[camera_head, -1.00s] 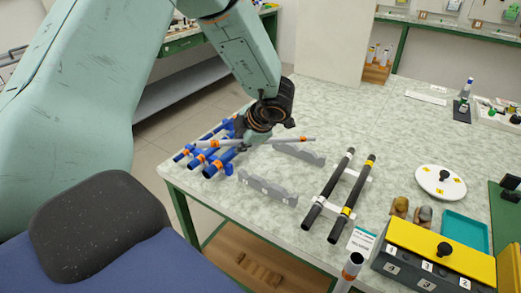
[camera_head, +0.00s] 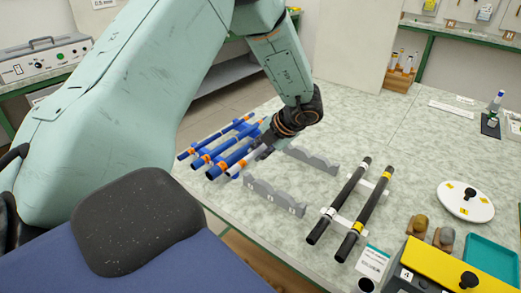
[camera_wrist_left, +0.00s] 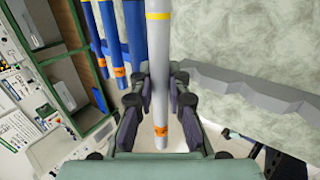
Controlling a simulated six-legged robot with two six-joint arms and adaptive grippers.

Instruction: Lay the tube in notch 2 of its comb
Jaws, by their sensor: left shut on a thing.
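My left gripper (camera_head: 263,148) is shut on a grey tube (camera_head: 240,165) with an orange mark near one end. In the left wrist view the tube (camera_wrist_left: 158,50) runs lengthwise between the two fingers (camera_wrist_left: 158,92), and a yellow band shows near its upper end. The comb is a pair of grey notched rails, a near one (camera_head: 274,196) and a far one (camera_head: 312,160). Its notches look empty. The gripper and tube are to the left of the rails, beside the blue tubes. The notch numbers are too small to read. My right gripper is not in view.
Several blue tubes (camera_head: 218,136) with orange bands lie on a blue rack at the table's left edge. Two black rods (camera_head: 362,215) lie on white supports right of the comb. A yellow-topped box (camera_head: 440,272) and a white disc (camera_head: 466,201) are further right.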

